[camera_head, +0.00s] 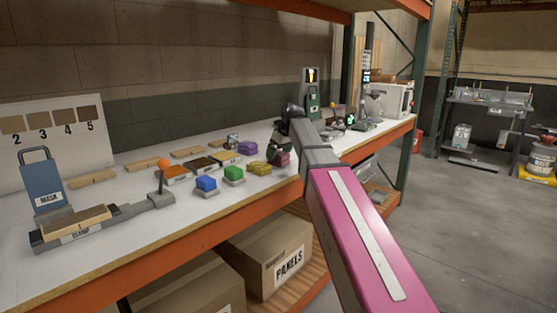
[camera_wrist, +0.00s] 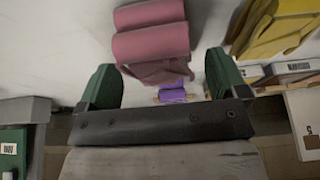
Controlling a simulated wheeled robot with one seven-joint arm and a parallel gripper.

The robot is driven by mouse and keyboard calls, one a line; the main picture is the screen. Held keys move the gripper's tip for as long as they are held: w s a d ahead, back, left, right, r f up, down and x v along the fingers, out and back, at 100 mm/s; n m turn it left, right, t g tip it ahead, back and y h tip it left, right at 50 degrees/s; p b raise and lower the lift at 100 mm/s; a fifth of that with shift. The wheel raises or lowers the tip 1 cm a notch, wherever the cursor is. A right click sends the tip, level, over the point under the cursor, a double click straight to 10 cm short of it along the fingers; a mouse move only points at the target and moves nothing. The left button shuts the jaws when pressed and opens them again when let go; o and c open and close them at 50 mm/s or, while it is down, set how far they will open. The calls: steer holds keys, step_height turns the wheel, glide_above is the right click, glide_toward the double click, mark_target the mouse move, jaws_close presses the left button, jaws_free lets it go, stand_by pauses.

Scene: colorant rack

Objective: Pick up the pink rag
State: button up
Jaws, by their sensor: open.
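The pink rag (camera_head: 283,158) lies folded on the white shelf top, partly hidden by my gripper (camera_head: 278,148) in the head view. In the wrist view the pink rag (camera_wrist: 150,38) shows as rolled folds, with a looser flap toward the gripper. My gripper (camera_wrist: 160,68) is open, its two green fingers on either side of the rag's near end in that view. I cannot tell whether the fingers touch the rag or are still above it.
A yellow rag (camera_head: 260,168) lies close beside; it also shows in the wrist view (camera_wrist: 275,28). A clamp stand (camera_head: 162,178) stands farther left. The orange shelf edge (camera_head: 230,223) is in front.

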steer(key=x, duration=0.2)
steer(key=shift+w+a+f, duration=0.1)
steer(key=shift+f, duration=0.2)
steer(key=c, duration=1.1)
steer(key=shift+r, duration=0.15)
steer(key=shift+r, duration=0.55)
step_height(320, 180, up, 3)
steer(key=shift+w+f, duration=0.1)
steer(key=s+a+r, duration=0.2)
steer(key=a, duration=0.1)
steer(key=s+a+r, duration=0.2)
steer(key=s, duration=0.1)
steer(key=s+a+r, duration=0.2)
steer(key=s+a, duration=0.1)
steer(key=shift+a+r, duration=0.3)
steer(key=shift+r, duration=0.1)
